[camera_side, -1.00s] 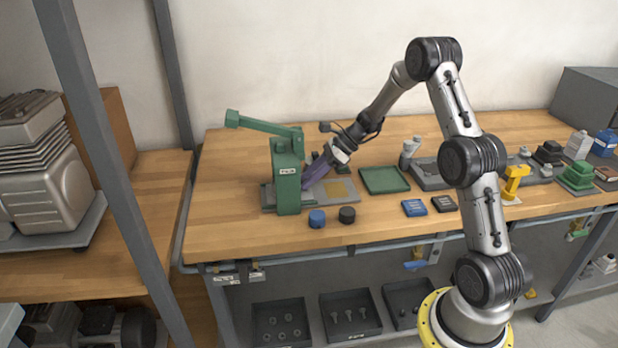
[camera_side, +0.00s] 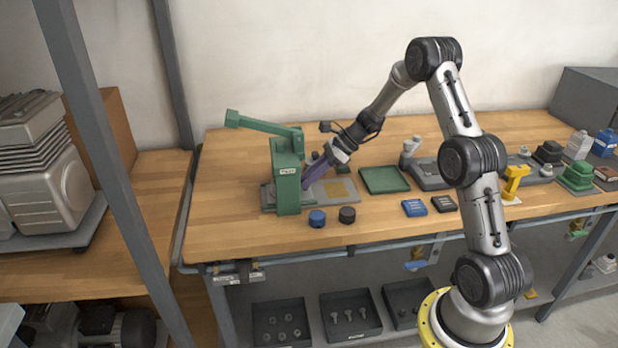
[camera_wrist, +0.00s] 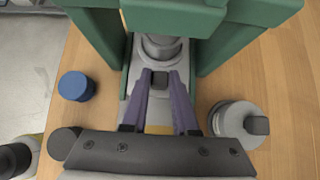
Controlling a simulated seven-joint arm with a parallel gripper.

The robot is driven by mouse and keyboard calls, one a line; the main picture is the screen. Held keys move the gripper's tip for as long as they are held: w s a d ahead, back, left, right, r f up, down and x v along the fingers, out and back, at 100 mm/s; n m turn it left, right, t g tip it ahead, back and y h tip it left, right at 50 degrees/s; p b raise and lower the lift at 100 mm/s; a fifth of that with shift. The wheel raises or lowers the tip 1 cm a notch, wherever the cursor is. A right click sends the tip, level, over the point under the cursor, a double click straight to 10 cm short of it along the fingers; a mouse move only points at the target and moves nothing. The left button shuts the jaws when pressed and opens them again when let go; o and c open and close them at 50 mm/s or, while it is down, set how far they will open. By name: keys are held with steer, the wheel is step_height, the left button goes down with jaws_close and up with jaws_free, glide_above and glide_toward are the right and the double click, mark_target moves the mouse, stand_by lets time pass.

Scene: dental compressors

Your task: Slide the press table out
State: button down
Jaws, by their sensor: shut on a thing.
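The green press (camera_side: 287,180) stands upright on the workbench, with its lever arm (camera_side: 262,126) reaching to the left. Its grey press table (camera_side: 348,194), with a yellowish patch, lies low and extends to the right of the press body. My gripper (camera_side: 306,186) reaches down beside the press on its right. In the wrist view, my purple fingers (camera_wrist: 160,86) close on a small dark block (camera_wrist: 160,78) just in front of the silver ram (camera_wrist: 160,48), between the green uprights. The fingers hide part of the table.
A blue cap (camera_side: 317,218) and a black cap (camera_side: 347,214) stand in front of the table. A green tray (camera_side: 384,180) lies to its right. A round grey-white item (camera_wrist: 238,122) stands right of the fingers in the wrist view. The bench left of the press is clear.

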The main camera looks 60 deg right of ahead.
stand_by(0.5)
steer(key=s+d, duration=0.8)
steer(key=shift+d, duration=0.1)
steer(key=shift+s, duration=0.1)
steer(key=c, duration=0.7)
jaws_free()
steer(key=v, duration=1.3)
steer(key=shift+s+d+r, duration=0.15)
steer(key=shift+d+r, duration=0.05)
steer(key=shift+r, duration=0.1)
